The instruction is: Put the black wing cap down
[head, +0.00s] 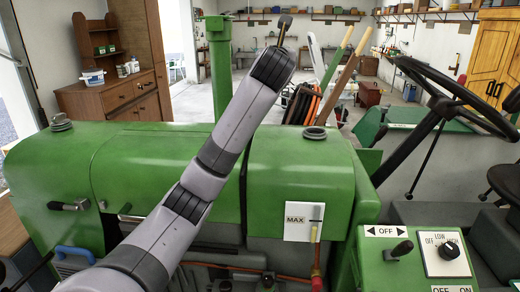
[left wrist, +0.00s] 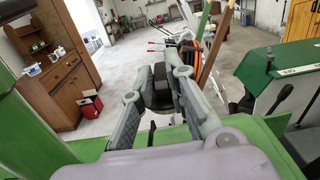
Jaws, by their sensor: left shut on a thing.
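My left gripper (left wrist: 160,98) is shut on a dark thing, which I take to be the black wing cap, mostly hidden between the fingers in the left wrist view. In the head view my left arm reaches up over the green tractor hood (head: 150,160), with the left gripper (head: 284,28) at its far end, mostly hidden behind the wrist. A round dark filler neck (head: 315,132) stands on top of the hood, right of the arm. My right gripper is not in view.
Another dark cap (head: 61,122) sits on the hood's left end. A green upright pipe (head: 220,75) stands beside my arm. Long wooden handles (head: 345,75) and an orange hose stand beyond the hood. The steering wheel (head: 450,95) is at the right. A brown cabinet (head: 115,95) stands behind.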

